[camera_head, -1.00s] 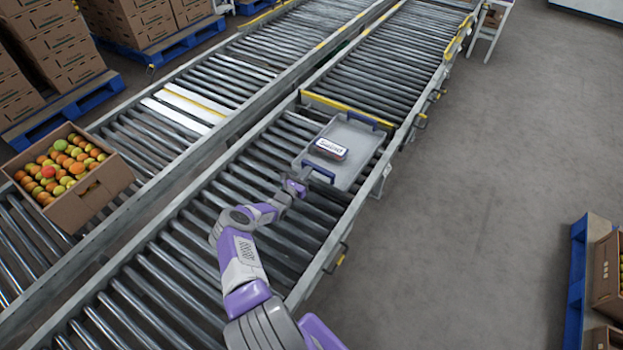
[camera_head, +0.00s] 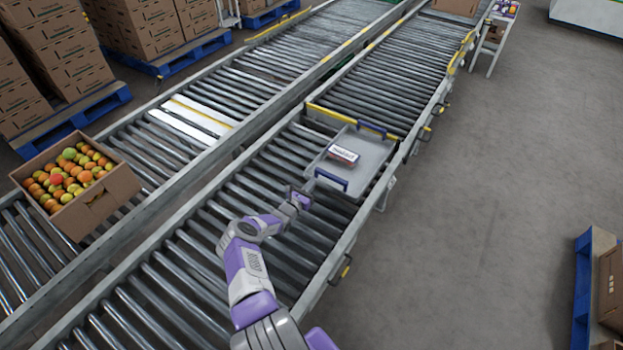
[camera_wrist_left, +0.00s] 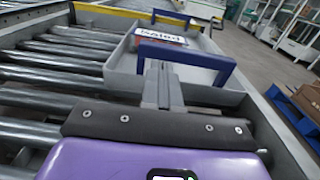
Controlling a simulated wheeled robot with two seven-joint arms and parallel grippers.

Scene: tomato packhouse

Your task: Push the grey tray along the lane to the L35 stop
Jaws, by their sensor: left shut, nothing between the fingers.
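The grey tray (camera_head: 376,168) lies on the right roller lane (camera_head: 255,205), with blue handles at its near and far ends. A small white-labelled pack (camera_head: 343,156) sits in it. A yellow-edged crossbar (camera_head: 330,113) spans the lane just beyond the tray; I cannot read an L35 mark. My left gripper (camera_head: 304,194) is shut and empty, low over the rollers behind the tray's near end. In the left wrist view its fingers (camera_wrist_left: 161,82) point at the near blue handle (camera_wrist_left: 185,57); I cannot tell whether they touch. My right gripper is out of view.
A carton of tomatoes (camera_head: 92,205) stands on the parallel lane at left. Stacked cartons on blue pallets (camera_head: 75,112) stand beyond it. Another carton (camera_head: 455,6) is far up the lane.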

